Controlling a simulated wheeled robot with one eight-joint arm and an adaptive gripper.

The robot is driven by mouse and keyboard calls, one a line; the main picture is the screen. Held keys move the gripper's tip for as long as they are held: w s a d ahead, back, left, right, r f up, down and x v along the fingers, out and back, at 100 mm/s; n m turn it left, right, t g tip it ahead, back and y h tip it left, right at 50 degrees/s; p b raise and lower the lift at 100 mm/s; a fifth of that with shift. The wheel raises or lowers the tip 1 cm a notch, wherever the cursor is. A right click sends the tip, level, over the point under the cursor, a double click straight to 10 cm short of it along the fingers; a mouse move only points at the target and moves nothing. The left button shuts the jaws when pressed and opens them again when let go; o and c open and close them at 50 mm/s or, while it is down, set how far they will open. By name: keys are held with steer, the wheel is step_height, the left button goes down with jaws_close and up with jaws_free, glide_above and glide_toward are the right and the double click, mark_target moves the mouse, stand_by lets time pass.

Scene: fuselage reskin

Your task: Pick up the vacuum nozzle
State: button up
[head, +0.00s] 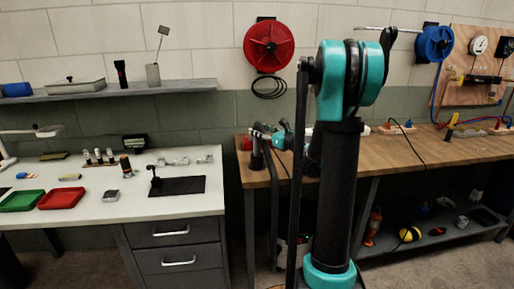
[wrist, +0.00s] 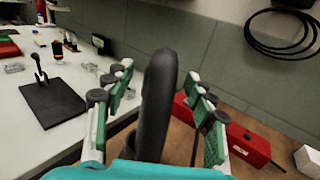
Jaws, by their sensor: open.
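The vacuum nozzle appears to be the thick black rounded tube (wrist: 158,100) standing up in the middle of the wrist view. My gripper (wrist: 163,98) is open, with its green-padded fingers on either side of the tube. Gaps show between the tube and both fingers. The tube's lower part is hidden behind the teal gripper body. In the head view my gripper (head: 268,134) is over the left end of the wooden bench (head: 403,148). A dark upright shape (head: 257,157) shows beside it there; I cannot tell if it is the same tube.
A red box (wrist: 247,146) lies on the wooden bench, right of my gripper. The white workbench (head: 130,208) is at left, with a black mat (head: 178,186), red tray (head: 61,198) and green tray (head: 21,201). A red hose reel (head: 269,45) hangs on the wall.

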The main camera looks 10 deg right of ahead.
steer(key=shift+x, duration=1.05)
steer(key=shift+c, duration=0.6)
jaws_close()
